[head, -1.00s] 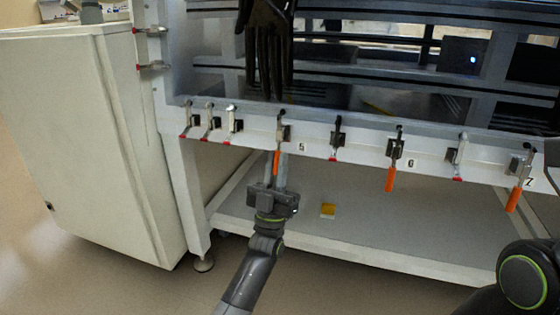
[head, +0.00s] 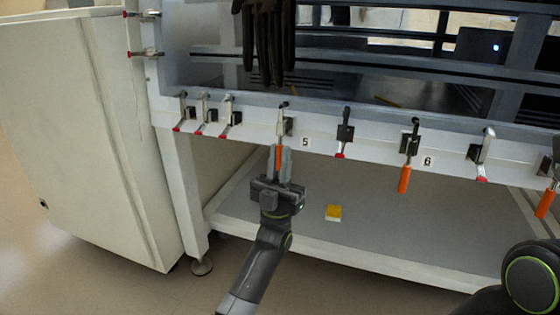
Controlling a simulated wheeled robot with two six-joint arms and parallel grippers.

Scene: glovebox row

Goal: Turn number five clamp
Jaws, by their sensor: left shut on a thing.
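The number five clamp (head: 281,122) is mounted on the white front rail of the glovebox, just left of the label "5" (head: 305,142). Its orange handle hangs straight down. My left gripper (head: 278,165) points up from below and is shut on this orange handle, with its fingers on either side of it. The lower part of the handle is hidden by the fingers. My right gripper is not in view; only part of my right arm shows at the lower right.
Other clamps line the rail, including the orange-handled one by label 6 (head: 404,178) and another at the far right (head: 546,203). Black gloves (head: 268,45) hang above. A yellow block (head: 333,212) lies on the lower shelf (head: 400,235). A white cabinet (head: 85,140) stands left.

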